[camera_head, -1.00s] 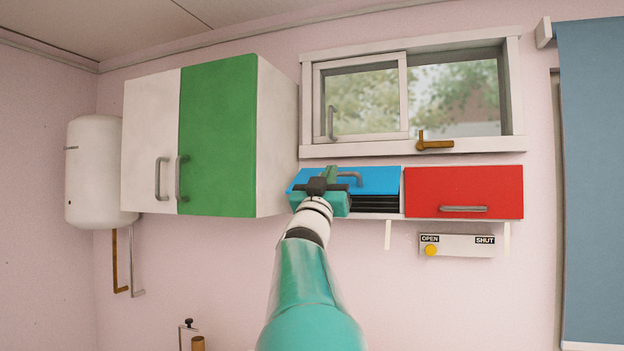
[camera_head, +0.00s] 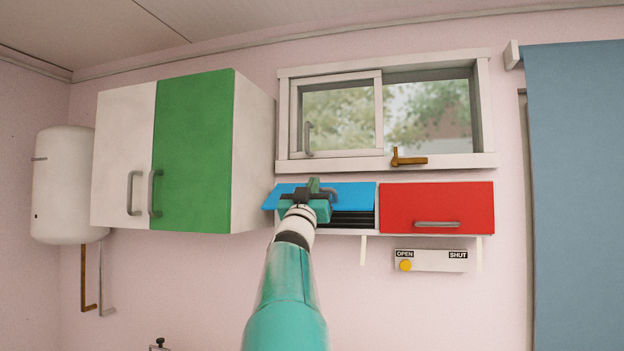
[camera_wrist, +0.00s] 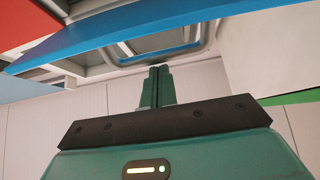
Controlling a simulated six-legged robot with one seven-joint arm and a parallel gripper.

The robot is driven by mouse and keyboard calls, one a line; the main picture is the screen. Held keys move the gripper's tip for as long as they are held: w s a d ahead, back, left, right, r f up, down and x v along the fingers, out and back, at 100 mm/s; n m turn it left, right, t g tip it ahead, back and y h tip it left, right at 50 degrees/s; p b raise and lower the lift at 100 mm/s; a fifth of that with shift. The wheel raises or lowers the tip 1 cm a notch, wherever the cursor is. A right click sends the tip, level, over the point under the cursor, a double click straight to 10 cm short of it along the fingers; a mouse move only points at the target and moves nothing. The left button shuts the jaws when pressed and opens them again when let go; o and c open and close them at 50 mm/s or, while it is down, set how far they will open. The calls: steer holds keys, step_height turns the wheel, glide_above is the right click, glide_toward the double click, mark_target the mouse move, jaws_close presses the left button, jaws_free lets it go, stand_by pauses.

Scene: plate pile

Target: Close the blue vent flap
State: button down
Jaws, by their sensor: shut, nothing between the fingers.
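The blue vent flap (camera_head: 350,194) is in the head view, below the window and left of the red flap. It is tilted outward, with dark slats (camera_head: 352,219) showing beneath it. Its grey handle (camera_head: 329,191) is partly hidden by my gripper (camera_head: 314,187). My gripper is in front of the flap's middle, with its fingers shut and empty. In the wrist view, the shut fingertips (camera_wrist: 157,72) point up at the handle (camera_wrist: 165,48) and the blue flap's edge (camera_wrist: 110,30). I cannot tell whether they touch.
The red flap (camera_head: 437,205) is shut at the right. A wall cupboard with a green door (camera_head: 194,150) stands close at the left. The window (camera_head: 385,115) with a brown latch is above. An OPEN/SHUT panel (camera_head: 430,260) with a yellow knob is below the red flap.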

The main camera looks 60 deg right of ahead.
steer(key=shift+f, duration=0.2)
stand_by(0.3)
steer(key=shift+d+f+h, duration=0.1)
steer(key=shift+f+h, duration=0.3)
